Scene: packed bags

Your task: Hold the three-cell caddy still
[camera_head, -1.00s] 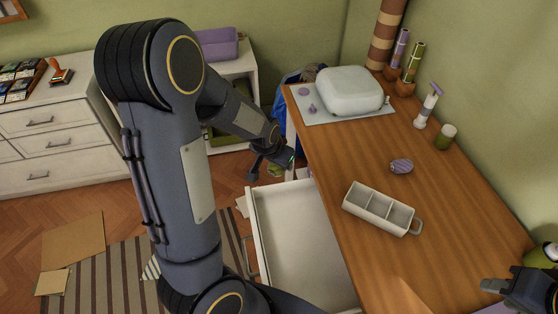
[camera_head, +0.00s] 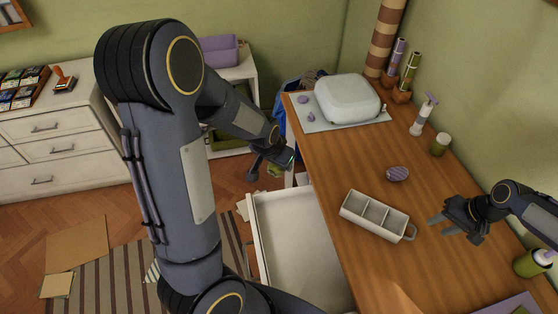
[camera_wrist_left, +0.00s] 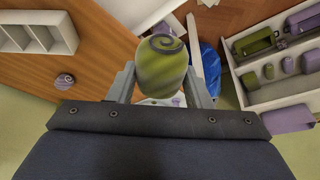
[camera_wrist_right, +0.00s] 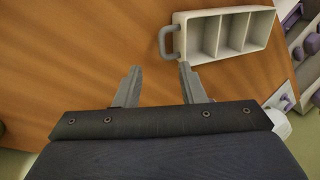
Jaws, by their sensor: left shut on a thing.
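The three-cell caddy (camera_head: 371,224) is a white tray with empty cells and a loop handle (camera_head: 411,234) at its right end. It stands on the wooden desk near its left edge. It also shows in the right wrist view (camera_wrist_right: 225,57). My right gripper (camera_head: 437,228) is open and empty, just right of the handle and apart from it. In the right wrist view its fingertips (camera_wrist_right: 159,68) are below the handle. My left gripper (camera_head: 272,168) is shut on a green striped item with a dark spiral top (camera_wrist_left: 162,68), away from the caddy, beyond the open drawer.
An open white drawer (camera_head: 300,250) is left of the desk. A purple striped ball (camera_head: 398,174) lies behind the caddy. A pale rounded case (camera_head: 348,98), a spray bottle (camera_head: 423,117) and a green jar (camera_head: 440,145) stand farther back. The desk around the caddy is mostly clear.

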